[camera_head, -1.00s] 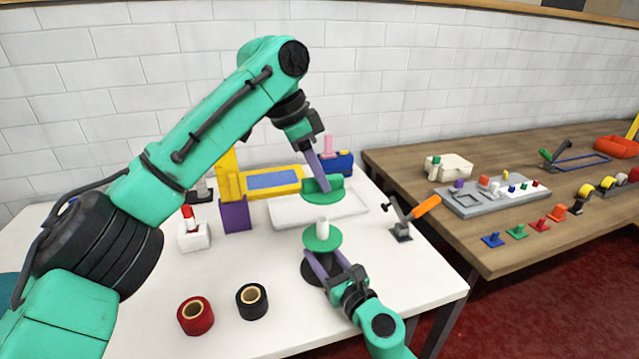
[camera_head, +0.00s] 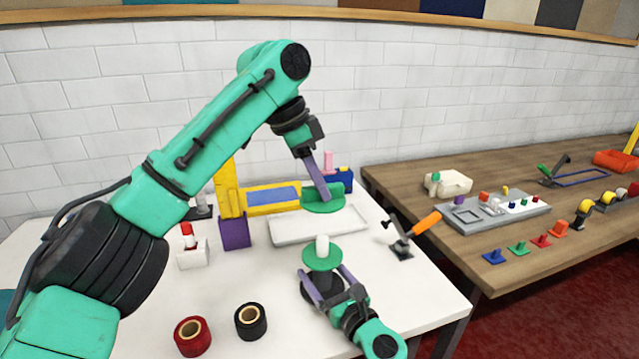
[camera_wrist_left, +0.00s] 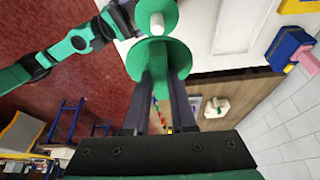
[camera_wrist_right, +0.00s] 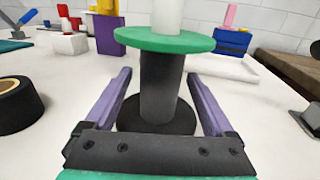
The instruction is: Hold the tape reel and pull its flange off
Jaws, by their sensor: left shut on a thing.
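My left gripper (camera_head: 326,193) is shut on a green flange (camera_head: 318,207), a round disc with a raised part. The flange is held in the air, apart from the reel. It also shows in the left wrist view (camera_wrist_left: 172,52). The tape reel stands upright on the white table, with a green disc (camera_head: 322,258), a white post (camera_head: 322,243) on top and a black column (camera_wrist_right: 161,88) on a round black base (camera_wrist_right: 157,127). My right gripper (camera_wrist_right: 160,74) is open, its purple fingers on either side of the column with gaps visible.
A red tape roll (camera_head: 192,337) and a black one (camera_head: 250,322) lie at the front left. A white tray (camera_head: 290,235) lies behind the reel. An orange-handled tool (camera_head: 424,223) stands right of it. A wooden table (camera_head: 530,242) is further right.

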